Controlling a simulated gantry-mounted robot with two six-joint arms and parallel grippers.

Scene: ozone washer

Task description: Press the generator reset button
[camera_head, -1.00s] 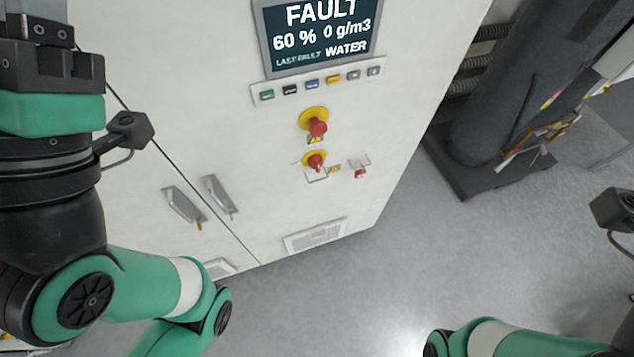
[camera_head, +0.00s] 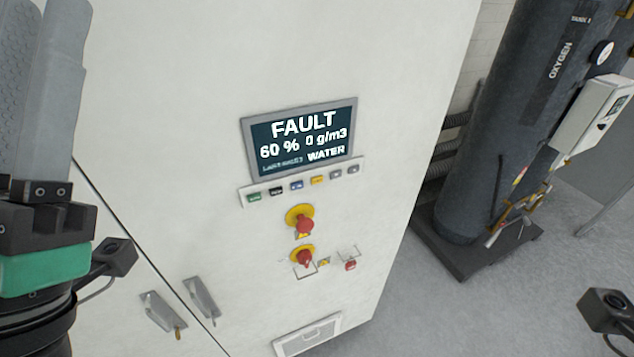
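The generator cabinet (camera_head: 220,60) has a screen (camera_head: 300,138) reading FAULT, 60 %, 0 g/m3 and WATER. Under it is a strip of small buttons: green (camera_head: 254,198), black (camera_head: 276,192), blue (camera_head: 297,186), yellow (camera_head: 317,180) and grey ones (camera_head: 335,175). Their labels are too small to read, so I cannot tell which is the reset button. My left gripper (camera_head: 45,80) points upward at the left edge, well left of the buttons and partly cut off; its finger gap is unclear. My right gripper is out of view; only my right wrist camera shows at the right edge.
Below the strip are a red emergency knob on yellow (camera_head: 301,221), a red rotary switch (camera_head: 304,257) and a small red part (camera_head: 350,265). Door handles (camera_head: 201,299) stick out lower left. A dark oxygen cylinder (camera_head: 490,130) stands at right. The space before the buttons is clear.

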